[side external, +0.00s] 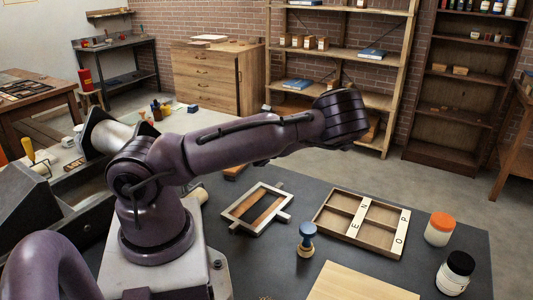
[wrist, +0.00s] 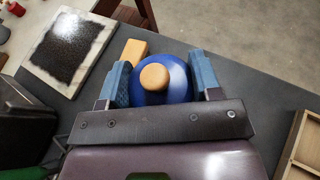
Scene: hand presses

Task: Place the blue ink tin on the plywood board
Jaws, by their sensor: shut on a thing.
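The plywood board (side external: 362,284) lies flat at the front edge of the table in the side view, and its visible part is bare. In the wrist view, my gripper (wrist: 161,70) has its two blue fingers on either side of a round blue thing with a tan knob on top, which I take as the blue ink tin (wrist: 180,84). It is shut on it. In the side view my own arm hides the fingers and the tin. I cannot tell how high the tin is above the table.
A divided wooden tray (side external: 364,222) with letter pieces, an orange-lidded jar (side external: 439,229), a black-lidded jar (side external: 455,273) and a blue-topped knobbed tool (side external: 307,240) stand around the board. A framed dark slab (side external: 259,207) lies further left. Dark table shows between them.

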